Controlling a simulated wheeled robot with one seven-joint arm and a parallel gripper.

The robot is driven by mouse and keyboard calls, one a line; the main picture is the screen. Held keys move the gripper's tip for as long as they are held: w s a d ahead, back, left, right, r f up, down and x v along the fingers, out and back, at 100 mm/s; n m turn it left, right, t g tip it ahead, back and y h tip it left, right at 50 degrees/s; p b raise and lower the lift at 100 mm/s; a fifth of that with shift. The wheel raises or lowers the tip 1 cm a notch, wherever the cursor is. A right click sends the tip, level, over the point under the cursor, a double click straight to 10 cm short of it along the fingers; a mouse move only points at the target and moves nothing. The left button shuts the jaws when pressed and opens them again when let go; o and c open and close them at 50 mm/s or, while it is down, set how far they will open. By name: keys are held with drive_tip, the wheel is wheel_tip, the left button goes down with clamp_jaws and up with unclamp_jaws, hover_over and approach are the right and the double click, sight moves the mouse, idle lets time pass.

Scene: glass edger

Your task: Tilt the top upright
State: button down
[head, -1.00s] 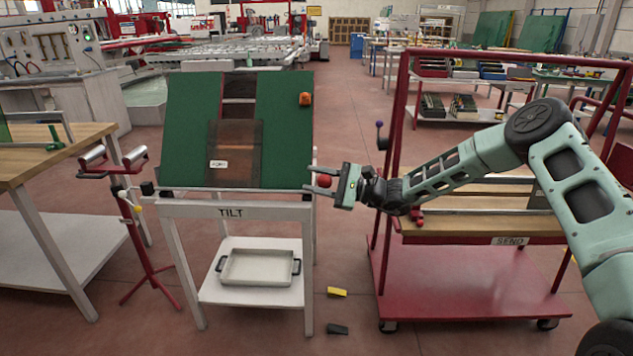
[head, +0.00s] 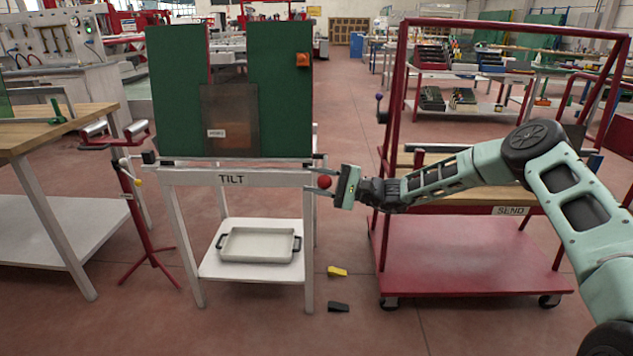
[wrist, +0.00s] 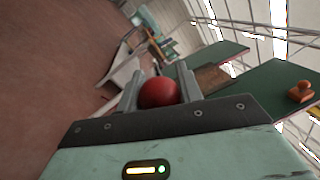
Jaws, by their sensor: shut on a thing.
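The green tilting top (head: 280,105) stands nearly upright on the white TILT table (head: 280,179) in the head view. A brownish see-through glass sheet (head: 212,105) with a small label rests against it. My gripper (head: 322,182) is at the table's right front corner. It is shut on a red ball knob (head: 325,182), which also shows between the fingers in the wrist view (wrist: 158,93). The knob's lever is mostly hidden.
A white tray (head: 258,245) sits on the lower shelf. A red SEND cart (head: 470,255) stands close on the right, a red roller stand (head: 135,200) on the left. Yellow (head: 337,271) and black (head: 338,306) wedges lie on the floor.

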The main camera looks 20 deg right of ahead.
drive_tip(key=shift+s+f+n, duration=0.15)
drive_tip(key=shift+f+n, duration=0.15)
drive_tip(key=shift+f, duration=0.35)
drive_tip(key=shift+s+f+b, duration=0.1)
drive_tip(key=shift+f+b, duration=0.1)
drive_tip(key=shift+b, duration=0.1)
drive_tip(key=c, duration=0.9)
unclamp_jaws()
drive_tip(key=shift+c, duration=0.2)
drive_tip(key=shift+r, duration=0.15)
drive_tip(key=shift+d, duration=0.25)
drive_tip(key=v, duration=1.7)
